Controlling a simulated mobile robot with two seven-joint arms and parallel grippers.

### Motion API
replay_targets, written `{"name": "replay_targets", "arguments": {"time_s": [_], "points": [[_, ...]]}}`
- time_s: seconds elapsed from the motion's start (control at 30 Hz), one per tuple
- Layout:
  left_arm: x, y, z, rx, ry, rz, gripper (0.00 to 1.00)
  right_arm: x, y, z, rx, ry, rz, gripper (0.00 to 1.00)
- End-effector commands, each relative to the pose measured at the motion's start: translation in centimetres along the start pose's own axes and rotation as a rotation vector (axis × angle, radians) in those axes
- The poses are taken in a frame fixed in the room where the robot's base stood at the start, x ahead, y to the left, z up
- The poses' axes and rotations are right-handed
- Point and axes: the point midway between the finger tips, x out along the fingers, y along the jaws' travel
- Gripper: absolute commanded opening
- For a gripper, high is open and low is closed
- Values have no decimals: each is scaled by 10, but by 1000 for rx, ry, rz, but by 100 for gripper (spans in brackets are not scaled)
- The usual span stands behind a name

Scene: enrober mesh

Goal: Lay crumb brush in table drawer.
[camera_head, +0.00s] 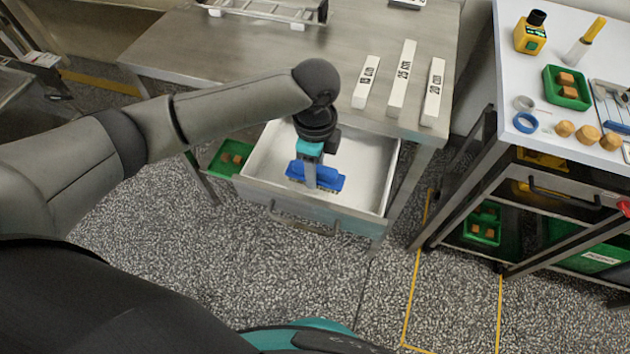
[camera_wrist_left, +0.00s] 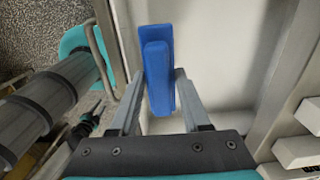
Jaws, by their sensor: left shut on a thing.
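The blue crumb brush (camera_head: 325,179) is held by my left gripper (camera_head: 311,180) over the open table drawer (camera_head: 365,172). In the left wrist view the brush (camera_wrist_left: 157,65) sits between the two fingers of the left gripper (camera_wrist_left: 160,95), which touch its sides. The drawer is pulled out and its pale inside (camera_wrist_left: 215,60) looks empty. I cannot tell whether the brush touches the drawer floor. My right gripper is not in view.
The steel table (camera_head: 230,55) carries three white labelled bars (camera_head: 402,80) and a wire rack (camera_head: 270,10). A green tray (camera_head: 232,158) lies left of the drawer. A white-topped cart (camera_head: 520,80) with tools and trays stands at right. The speckled floor in front is clear.

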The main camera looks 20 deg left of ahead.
Motion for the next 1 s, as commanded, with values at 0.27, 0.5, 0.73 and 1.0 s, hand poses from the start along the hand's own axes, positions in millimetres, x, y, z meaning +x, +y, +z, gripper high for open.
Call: {"name": "replay_targets", "arguments": {"time_s": [0.27, 0.5, 0.73, 1.0], "points": [[30, 1, 0, 0, -2, 3, 0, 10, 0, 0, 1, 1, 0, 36], [45, 0, 0, 0, 0, -1, 0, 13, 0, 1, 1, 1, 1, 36], [47, 0, 0, 0, 0, 0, 0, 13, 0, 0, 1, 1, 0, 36], [48, 0, 0, 0, 0, 1, 59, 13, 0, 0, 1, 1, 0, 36]]}}
